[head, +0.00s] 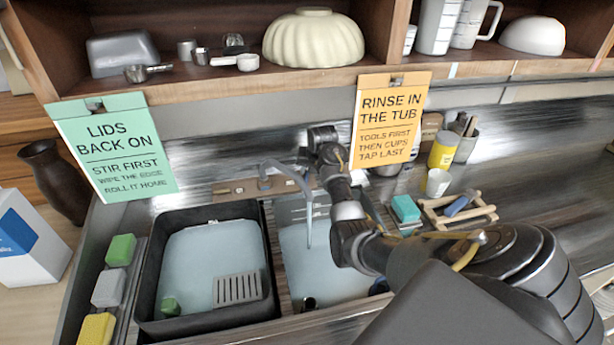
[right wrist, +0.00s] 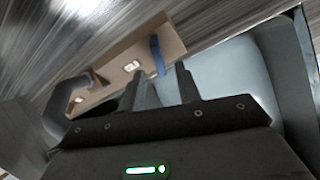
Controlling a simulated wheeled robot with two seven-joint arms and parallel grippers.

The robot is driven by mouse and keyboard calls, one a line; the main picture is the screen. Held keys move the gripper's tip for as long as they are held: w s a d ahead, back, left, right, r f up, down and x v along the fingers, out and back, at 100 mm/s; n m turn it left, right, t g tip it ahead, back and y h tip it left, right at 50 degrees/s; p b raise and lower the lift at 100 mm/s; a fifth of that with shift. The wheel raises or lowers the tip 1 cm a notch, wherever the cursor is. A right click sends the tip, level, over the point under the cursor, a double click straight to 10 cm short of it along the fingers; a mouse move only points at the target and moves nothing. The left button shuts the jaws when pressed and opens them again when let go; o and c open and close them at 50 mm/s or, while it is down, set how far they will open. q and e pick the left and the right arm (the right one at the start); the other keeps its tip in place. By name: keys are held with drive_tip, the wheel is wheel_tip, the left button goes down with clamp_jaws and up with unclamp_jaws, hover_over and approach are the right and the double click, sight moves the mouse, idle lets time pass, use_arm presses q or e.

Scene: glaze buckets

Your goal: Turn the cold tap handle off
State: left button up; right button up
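The tap (head: 290,171) stands behind the sink, with its grey curved spout reaching over the right basin (head: 322,258). In the right wrist view, a blue lever handle (right wrist: 157,55) rises from a wooden tap plate (right wrist: 118,72). My right gripper (right wrist: 163,78) is open, its two dark fingers apart. The blue handle shows just beyond and between the fingertips; I cannot tell whether they touch. In the head view my right arm hides this handle and the fingers. Part of the grey spout (right wrist: 62,96) shows left of the fingers. My left gripper is not in view.
A black tub (head: 150,270) of water fills the left basin. An orange sign (head: 390,120) and a green sign (head: 112,145) hang from the shelf. Right of my arm stand a teal sponge (head: 405,208), wooden rack (head: 455,213) and yellow jar (head: 443,150).

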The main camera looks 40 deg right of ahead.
sight(307, 178)
drive_tip(key=x, duration=0.4)
drive_tip(key=shift+w+a, duration=0.1)
drive_tip(key=shift+a, duration=0.05)
drive_tip(key=shift+w+f, duration=0.25)
drive_tip(key=shift+f, duration=0.45)
clamp_jaws()
drive_tip(key=shift+d, duration=0.25)
